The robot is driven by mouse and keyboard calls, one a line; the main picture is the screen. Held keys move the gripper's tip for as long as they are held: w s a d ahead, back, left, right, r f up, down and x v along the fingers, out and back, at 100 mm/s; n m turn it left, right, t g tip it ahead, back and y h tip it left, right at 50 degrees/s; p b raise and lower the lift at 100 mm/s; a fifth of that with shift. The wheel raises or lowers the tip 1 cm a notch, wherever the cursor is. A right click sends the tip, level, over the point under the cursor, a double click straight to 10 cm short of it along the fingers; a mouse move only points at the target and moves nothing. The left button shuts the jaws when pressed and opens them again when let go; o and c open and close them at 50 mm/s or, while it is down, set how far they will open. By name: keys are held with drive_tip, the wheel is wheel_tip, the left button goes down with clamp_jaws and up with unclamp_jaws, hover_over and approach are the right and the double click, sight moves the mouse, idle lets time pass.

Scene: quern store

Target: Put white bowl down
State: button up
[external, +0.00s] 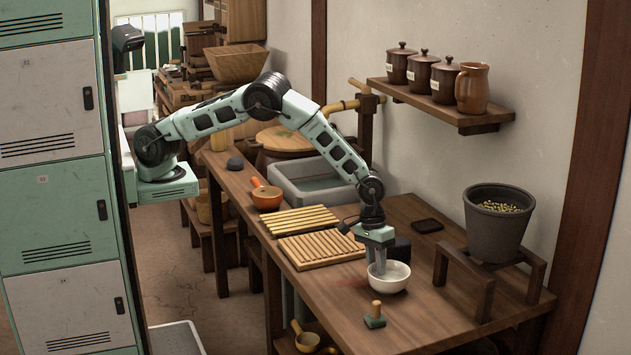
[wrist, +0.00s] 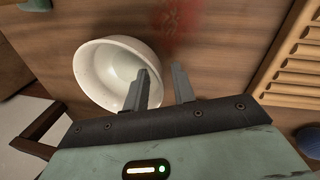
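The white bowl (external: 392,283) sits upright on the wooden table, near its front part. In the wrist view the bowl (wrist: 92,78) lies at upper left, its mouth facing the camera. My gripper (external: 380,268) points down at the bowl's rim. In the wrist view my gripper (wrist: 163,80) has its two fingers apart. The left finger overlaps the bowl's inside and the right finger is outside it, with bare wood showing between the bowl and the right finger. The finger hides part of the rim.
Slatted wooden racks (external: 321,248) lie left of the bowl. A small wooden-handled green block (external: 375,318) stands in front. A dark pot (external: 497,228) of pellets stands on a wooden stand (external: 464,275) at right. A faded red mark (wrist: 178,22) shows on bare table beside the bowl.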

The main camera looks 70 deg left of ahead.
wheel_tip(320, 180, up, 12)
drive_tip(key=a, duration=0.2)
drive_tip(key=w+a+r+n+y, duration=0.1)
drive_tip(key=a+r, duration=0.2)
drive_tip(key=a, duration=1.4)
drive_tip(key=w+a+r+n+y, duration=0.1)
drive_tip(key=a+r, duration=0.3)
drive_tip(key=a, duration=1.3)
drive_tip(key=s+a+r+n, duration=0.1)
drive_tip(key=s+a, duration=0.6)
drive_tip(key=a, duration=0.3)
drive_tip(key=s+a+r+n, duration=0.1)
drive_tip(key=s+a, duration=0.5)
drive_tip(key=a, duration=0.3)
drive_tip(key=s+a, duration=0.3)
drive_tip(key=s, duration=0.6)
drive_tip(key=s+a+f+n, duration=0.1)
drive_tip(key=s+a, duration=0.2)
drive_tip(key=s, duration=0.7)
drive_tip(key=shift+y+b, duration=0.3)
